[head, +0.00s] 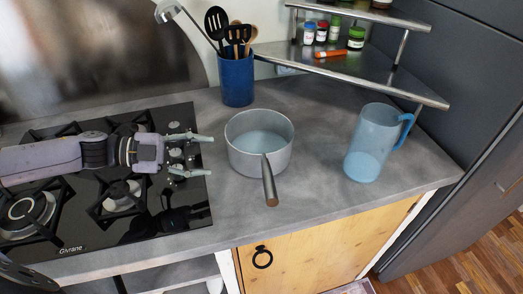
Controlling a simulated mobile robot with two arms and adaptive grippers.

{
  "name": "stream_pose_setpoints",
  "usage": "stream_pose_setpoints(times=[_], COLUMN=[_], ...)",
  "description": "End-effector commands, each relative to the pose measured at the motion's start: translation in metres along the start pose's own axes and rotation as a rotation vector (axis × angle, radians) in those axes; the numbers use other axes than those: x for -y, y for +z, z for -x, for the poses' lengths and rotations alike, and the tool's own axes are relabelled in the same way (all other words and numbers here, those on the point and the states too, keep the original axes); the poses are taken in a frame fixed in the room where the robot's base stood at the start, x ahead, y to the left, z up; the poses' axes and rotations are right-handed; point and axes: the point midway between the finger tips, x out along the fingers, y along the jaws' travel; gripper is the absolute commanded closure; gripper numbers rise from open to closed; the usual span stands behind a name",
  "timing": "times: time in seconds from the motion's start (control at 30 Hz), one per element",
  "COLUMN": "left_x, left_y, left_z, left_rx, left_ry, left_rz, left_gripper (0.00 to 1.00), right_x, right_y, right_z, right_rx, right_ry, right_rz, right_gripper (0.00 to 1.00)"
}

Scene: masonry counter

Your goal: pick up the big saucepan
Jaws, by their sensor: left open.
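The big saucepan (245,160) is a light grey pan standing upright on the grey counter, right of the stove. Its brown handle (269,182) points toward the counter's front edge. My left gripper (209,155) reaches in from the left over the stove, its two fingers apart and pointing right at the saucepan. It is empty, and a small gap shows between its fingertips and the pan's left wall. My right gripper is not in view.
A black gas stove (70,222) fills the left. A blue utensil holder (236,81) stands behind the saucepan, and a translucent blue jug (368,146) stands to its right. A metal corner shelf (380,80) with jars is at the back right. Bare counter lies around the pan.

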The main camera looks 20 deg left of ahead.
Motion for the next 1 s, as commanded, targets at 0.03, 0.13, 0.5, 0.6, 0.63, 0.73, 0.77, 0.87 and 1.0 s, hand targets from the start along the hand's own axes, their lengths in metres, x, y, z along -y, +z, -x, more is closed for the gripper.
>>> stream_pose_setpoints(times=[0.03,0.13,0.5,0.6,0.63,0.73,0.77,0.87,1.0], left_x=[0.003,0.004,0.002,0.001,0.001,0.002,0.003,0.003,0.002], left_y=[-0.004,-0.004,-0.002,-0.001,-0.001,-0.002,-0.003,-0.005,-0.004], left_z=[-0.009,-0.026,-0.086,-0.093,-0.094,-0.101,-0.105,-0.120,-0.139], left_rx=[-0.007,-0.007,-0.002,-0.001,0.000,-0.001,-0.001,-0.004,-0.002], left_ry=[-0.003,-0.004,-0.002,-0.001,0.000,-0.001,-0.001,-0.001,-0.001], left_rz=[-0.001,-0.002,0.001,0.001,0.001,0.001,0.001,0.001,0.002], left_gripper=[0.52,0.52,0.52,0.52,0.52,0.52,0.52,0.52,0.52], right_x=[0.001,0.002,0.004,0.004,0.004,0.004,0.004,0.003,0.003], right_y=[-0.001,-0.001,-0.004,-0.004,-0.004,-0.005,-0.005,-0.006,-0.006], right_z=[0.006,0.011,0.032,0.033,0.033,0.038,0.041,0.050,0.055], right_rx=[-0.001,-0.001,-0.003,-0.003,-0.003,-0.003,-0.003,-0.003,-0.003], right_ry=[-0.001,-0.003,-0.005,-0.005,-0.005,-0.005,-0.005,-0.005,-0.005], right_rz=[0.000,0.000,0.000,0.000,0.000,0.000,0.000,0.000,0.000], right_gripper=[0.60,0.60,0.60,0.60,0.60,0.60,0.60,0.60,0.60])
